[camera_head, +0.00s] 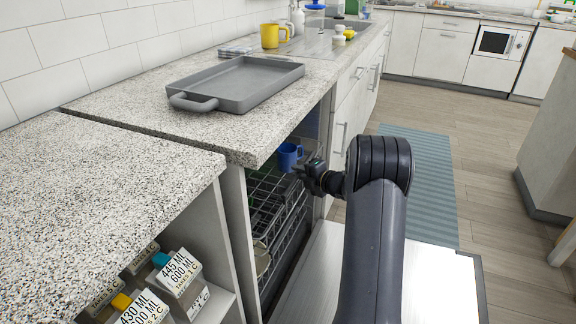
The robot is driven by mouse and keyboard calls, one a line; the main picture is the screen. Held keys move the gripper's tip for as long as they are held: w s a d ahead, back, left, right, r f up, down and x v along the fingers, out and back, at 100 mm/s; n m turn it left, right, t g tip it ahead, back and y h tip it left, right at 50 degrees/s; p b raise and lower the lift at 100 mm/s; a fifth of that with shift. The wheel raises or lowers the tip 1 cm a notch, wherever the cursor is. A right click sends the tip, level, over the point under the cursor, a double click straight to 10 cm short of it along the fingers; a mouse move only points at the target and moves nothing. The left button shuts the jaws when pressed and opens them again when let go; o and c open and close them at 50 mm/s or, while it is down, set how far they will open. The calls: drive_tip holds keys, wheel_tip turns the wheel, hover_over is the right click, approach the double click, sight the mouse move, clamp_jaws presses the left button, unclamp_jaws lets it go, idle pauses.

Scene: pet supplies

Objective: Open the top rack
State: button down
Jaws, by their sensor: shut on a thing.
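The top rack (272,205) is a grey wire basket inside the open dishwasher under the counter. It sits inside the cabinet opening, partly hidden by the counter. A blue mug (289,156) stands in it near the front. My gripper (301,170) is at the rack's front edge, beside and just below the blue mug. It is shut on the top rack's front edge, though its fingertips are small and dark here. My arm comes in from the lower right and hides part of the dishwasher.
The lowered dishwasher door (310,275) lies flat below the rack. The counter (140,120) overhangs it and bears a grey tray (240,84) and a yellow mug (270,36). Labelled containers (178,270) stand on a shelf at the lower left. The floor with a teal mat (430,175) is open at the right.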

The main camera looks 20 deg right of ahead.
drive_tip(key=s+d+p, duration=1)
drive_tip(key=s+d, duration=1.1)
drive_tip(key=shift+s, duration=0.3)
drive_tip(key=shift+d+f, duration=0.1)
drive_tip(key=c, duration=1.7)
unclamp_jaws()
drive_tip(key=shift+d, duration=0.1)
drive_tip(key=p+v, duration=0.1)
drive_tip(key=v, duration=0.9)
drive_tip(key=shift+s+p, duration=0.3)
drive_tip(key=shift+s, duration=0.1)
